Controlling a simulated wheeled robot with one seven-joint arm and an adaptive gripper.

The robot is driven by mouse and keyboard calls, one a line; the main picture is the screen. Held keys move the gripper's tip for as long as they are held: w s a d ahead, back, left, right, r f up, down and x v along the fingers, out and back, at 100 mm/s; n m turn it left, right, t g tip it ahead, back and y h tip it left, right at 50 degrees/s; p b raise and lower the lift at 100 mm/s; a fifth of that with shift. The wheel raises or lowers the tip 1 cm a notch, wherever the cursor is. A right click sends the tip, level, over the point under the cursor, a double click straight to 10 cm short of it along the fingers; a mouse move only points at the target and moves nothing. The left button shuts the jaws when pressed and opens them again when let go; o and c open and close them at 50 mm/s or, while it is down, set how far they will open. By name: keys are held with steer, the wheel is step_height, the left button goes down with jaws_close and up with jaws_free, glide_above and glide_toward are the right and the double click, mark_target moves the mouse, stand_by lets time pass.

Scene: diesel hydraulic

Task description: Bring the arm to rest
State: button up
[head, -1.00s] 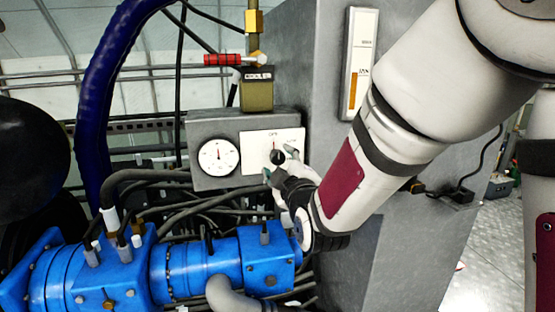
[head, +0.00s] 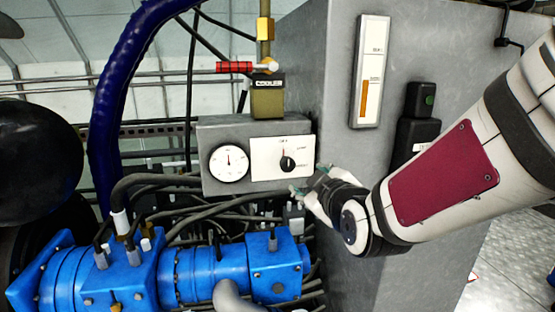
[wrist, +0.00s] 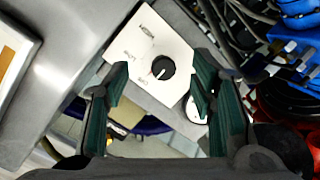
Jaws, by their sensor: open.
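My gripper (head: 307,180) is open and empty, just right of and below the white plate (head: 262,174) with the black selector knob (head: 287,164) on the grey panel box. In the wrist view, the green-padded fingers of my gripper (wrist: 160,85) stand apart, with the knob (wrist: 163,68) showing between and beyond them. The fingers look clear of the knob. The knob's white mark points to the lower left in the wrist view. My arm comes in from the right in the head view.
A round gauge (head: 229,162) sits left of the plate. The blue pump (head: 205,271) and dark hoses lie below. A red-handled valve (head: 235,67) and the cooler block (head: 268,97) are above. A grey cabinet (head: 345,150) with a level indicator (head: 370,72) stands close behind my gripper.

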steer(key=s+d+m+g+h, duration=0.1)
steer(key=s+d+m+g, duration=0.2)
steer(key=s, duration=0.6)
steer(key=s+d+f+m+g+h, duration=0.1)
steer(key=s+d+m+g, duration=0.2)
steer(key=s, duration=0.6)
steer(key=s+d+m+g+h, duration=0.1)
steer(key=s+d+m+g, duration=0.2)
steer(key=s, duration=0.6)
steer(key=shift+d+f+m, duration=0.25)
steer(key=shift+d+m, duration=0.65)
steer(key=shift+d, duration=0.25)
